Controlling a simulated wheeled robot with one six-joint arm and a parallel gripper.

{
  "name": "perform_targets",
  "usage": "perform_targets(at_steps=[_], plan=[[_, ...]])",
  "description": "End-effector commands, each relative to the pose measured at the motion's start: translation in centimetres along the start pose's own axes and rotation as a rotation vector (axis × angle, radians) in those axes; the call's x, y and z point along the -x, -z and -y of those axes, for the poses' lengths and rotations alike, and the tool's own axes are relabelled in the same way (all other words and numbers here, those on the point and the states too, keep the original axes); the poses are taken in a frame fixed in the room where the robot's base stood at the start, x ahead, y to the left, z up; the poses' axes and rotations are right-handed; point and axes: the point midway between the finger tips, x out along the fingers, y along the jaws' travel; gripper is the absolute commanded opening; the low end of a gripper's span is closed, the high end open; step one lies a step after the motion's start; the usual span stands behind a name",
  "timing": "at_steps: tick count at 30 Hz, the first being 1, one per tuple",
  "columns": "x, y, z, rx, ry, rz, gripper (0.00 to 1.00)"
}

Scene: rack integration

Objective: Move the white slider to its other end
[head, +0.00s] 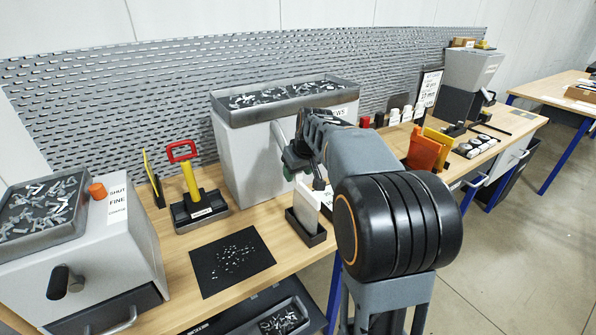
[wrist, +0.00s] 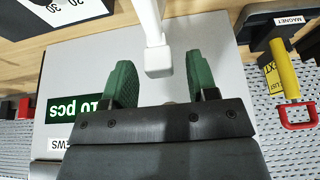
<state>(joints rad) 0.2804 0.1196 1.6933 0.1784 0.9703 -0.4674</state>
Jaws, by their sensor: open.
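The white slider (wrist: 152,30) shows in the wrist view as a white bar with a blocky end, in front of the grey face of the screw dispenser (wrist: 75,70). Its block end lies between the two green fingertips, with a gap on either side. My gripper (wrist: 160,78) is open and holds nothing. In the head view my gripper (head: 298,166) is at the front of the grey screw dispenser (head: 238,150), and a white part of the slider (head: 277,132) shows just left of my arm. My arm hides the rest of it there.
A magnet tool with a yellow stem and red handle (head: 187,178) stands left of the dispenser. A black mat with small screws (head: 231,261) lies in front. A dark holder with a white card (head: 305,222) stands below my gripper. An orange bin (head: 427,150) is to the right.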

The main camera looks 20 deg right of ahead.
Motion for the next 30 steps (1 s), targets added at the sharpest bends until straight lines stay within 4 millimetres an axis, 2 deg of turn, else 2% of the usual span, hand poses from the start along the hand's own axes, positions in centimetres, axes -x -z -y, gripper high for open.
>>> perform_targets(at_steps=[9, 26, 30], plan=[[-0.19, -0.01, 0.02, 0.0, 0.0, 0.0, 0.53], [-0.16, -0.01, 0.01, 0.0, 0.0, 0.0, 0.01], [-0.15, 0.0, 0.01, 0.0, 0.0, 0.0, 0.0]])
